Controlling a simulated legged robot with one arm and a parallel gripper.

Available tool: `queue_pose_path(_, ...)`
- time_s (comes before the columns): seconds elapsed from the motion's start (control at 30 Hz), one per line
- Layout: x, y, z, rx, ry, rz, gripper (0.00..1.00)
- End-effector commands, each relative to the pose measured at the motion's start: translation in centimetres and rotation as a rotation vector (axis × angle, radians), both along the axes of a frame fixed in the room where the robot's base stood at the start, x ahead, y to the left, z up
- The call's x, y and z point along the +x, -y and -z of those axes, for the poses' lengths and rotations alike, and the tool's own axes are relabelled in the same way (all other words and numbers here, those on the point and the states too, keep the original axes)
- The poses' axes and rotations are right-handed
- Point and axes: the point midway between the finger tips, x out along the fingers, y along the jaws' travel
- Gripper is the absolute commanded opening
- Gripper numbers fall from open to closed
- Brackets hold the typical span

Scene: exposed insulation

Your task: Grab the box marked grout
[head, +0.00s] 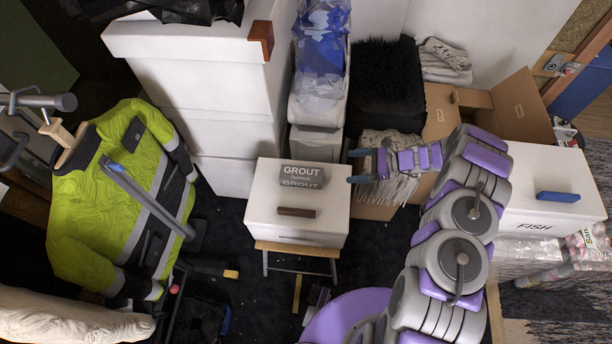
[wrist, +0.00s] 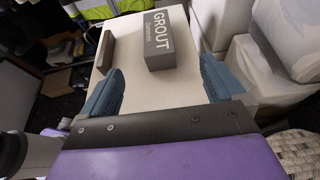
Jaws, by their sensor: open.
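A small grey box marked GROUT (head: 311,174) lies on top of a white box (head: 264,221) that stands on a small stool. In the wrist view the grout box (wrist: 168,38) sits on the white top, ahead of my gripper and between the lines of its fingers. My gripper (head: 352,167) is open, with its blue fingers pointing left toward the grout box, apart from it in the head view. In the wrist view my gripper (wrist: 162,92) shows two blue fingers spread wide with nothing between them.
A dark brown block (head: 296,212) lies on the white box in front of the grout box. A hi-vis jacket (head: 120,200) hangs at left. A white box marked FISH (head: 520,215) with a blue block (head: 558,197) is at right.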

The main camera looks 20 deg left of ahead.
Motion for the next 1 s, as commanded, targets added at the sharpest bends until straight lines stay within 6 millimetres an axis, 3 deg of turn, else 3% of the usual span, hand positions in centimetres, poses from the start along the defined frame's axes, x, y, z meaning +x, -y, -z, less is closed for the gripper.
queue_pose_path(0.63,-2.6,-9.2,4.2,0.011,-0.004,-0.002,0.96)
queue_pose_path(1.0,-3.8,-12.1,5.7,0.010,-0.004,-0.005,0.96)
